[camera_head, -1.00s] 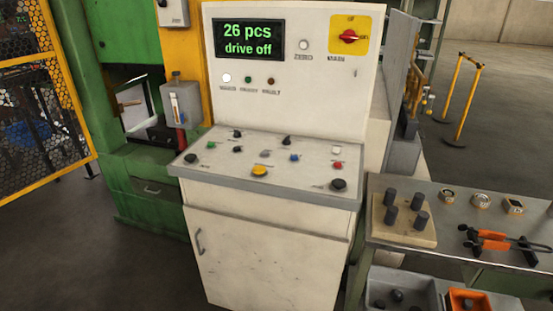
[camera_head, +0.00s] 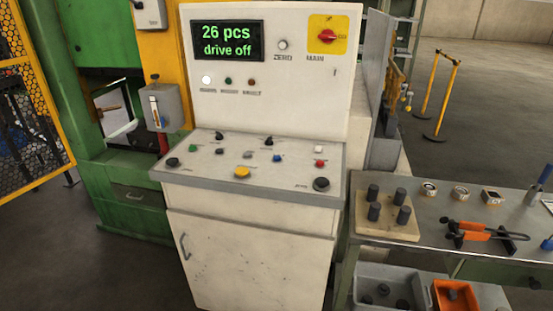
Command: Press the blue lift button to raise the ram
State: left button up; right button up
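The control cabinet (camera_head: 250,255) stands in the middle of the head view with a sloped button panel (camera_head: 215,178). A small blue button (camera_head: 277,158) sits on the panel, right of centre, between the yellow button (camera_head: 242,173) and the red button (camera_head: 319,163). Its label is too small to read. The display (camera_head: 228,41) above reads "26 pcs" and "drive off". The red main switch (camera_head: 327,36) is on a yellow plate at upper right. Neither of my grippers shows in the head view.
A green press (camera_head: 133,185) stands at the left behind a yellow-framed mesh guard (camera_head: 40,90). A workbench (camera_head: 430,205) at the right holds a block with dark pegs, gauges and an orange-handled clamp. Grey and orange bins (camera_head: 455,297) sit below it. Floor shows at lower left.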

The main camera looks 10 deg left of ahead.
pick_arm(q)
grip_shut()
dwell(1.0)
